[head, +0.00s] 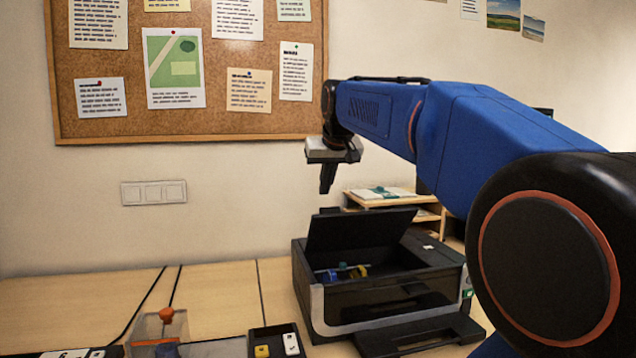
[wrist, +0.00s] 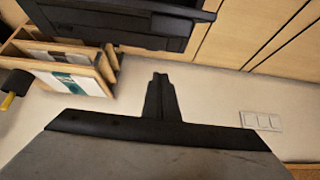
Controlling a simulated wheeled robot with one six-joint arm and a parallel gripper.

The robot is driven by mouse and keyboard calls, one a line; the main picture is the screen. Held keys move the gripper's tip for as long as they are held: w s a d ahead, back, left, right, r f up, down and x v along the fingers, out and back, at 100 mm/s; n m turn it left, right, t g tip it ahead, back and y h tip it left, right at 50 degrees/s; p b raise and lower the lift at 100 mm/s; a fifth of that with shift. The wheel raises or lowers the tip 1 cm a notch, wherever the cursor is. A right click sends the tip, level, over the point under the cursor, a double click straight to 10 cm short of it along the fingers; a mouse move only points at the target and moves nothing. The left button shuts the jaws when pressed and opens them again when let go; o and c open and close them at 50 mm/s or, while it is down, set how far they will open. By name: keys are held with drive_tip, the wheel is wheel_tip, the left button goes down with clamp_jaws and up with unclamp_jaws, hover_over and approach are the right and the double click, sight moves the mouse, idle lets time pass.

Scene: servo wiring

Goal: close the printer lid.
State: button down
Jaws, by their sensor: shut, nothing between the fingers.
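The black printer (head: 385,300) stands on the desk in the head view. Its lid (head: 360,230) is raised, standing nearly upright with a slight tilt, and the inside shows with small blue and yellow parts. My gripper (head: 327,188) points down, its fingers together and empty, above and a little left of the lid's upper edge in the picture. It looks apart from the lid; the depth between them is hard to judge. In the wrist view the shut fingers (wrist: 160,78) show against the wall, with dark printer parts (wrist: 130,22) beyond them at the top.
A wooden organizer (head: 428,208) with papers stands behind the printer; it also shows in the wrist view (wrist: 85,70). The printer's front tray (head: 415,338) is out. A wall switch plate (head: 153,192) is behind.

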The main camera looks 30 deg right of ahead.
sight(333, 213)
drive_tip(key=s+a+f+t, duration=0.1)
drive_tip(key=s+t, duration=0.1)
drive_tip(key=s, duration=0.1)
drive_tip(key=s+f+t+h, duration=0.1)
drive_tip(key=s, duration=0.2)
drive_tip(key=s+a+f+t, duration=0.1)
drive_tip(key=s+f+t, duration=0.1)
drive_tip(key=s, duration=0.1)
drive_tip(key=shift+a+t+h, duration=0.3)
drive_tip(key=shift+a, duration=0.05)
drive_tip(key=shift+s+a+f, duration=0.1)
drive_tip(key=shift+s+f, duration=0.1)
drive_tip(key=shift+s, duration=0.05)
drive_tip(key=s+f, duration=0.1)
drive_tip(key=f, duration=0.1)
drive_tip(key=s+a+f, duration=0.1)
drive_tip(key=s+f, duration=0.1)
drive_tip(key=f, duration=0.1)
drive_tip(key=s+f, duration=0.2)
drive_tip(key=shift+s+a+f, duration=0.2)
drive_tip(key=shift+a+f, duration=0.15)
drive_tip(key=shift+f, duration=0.05)
drive_tip(key=shift+s+a+f, duration=0.1)
drive_tip(key=shift+s+f, duration=0.1)
drive_tip(key=shift+f, duration=0.4)
drive_tip(key=shift+s+f, duration=0.15)
drive_tip(key=shift+f, duration=0.45)
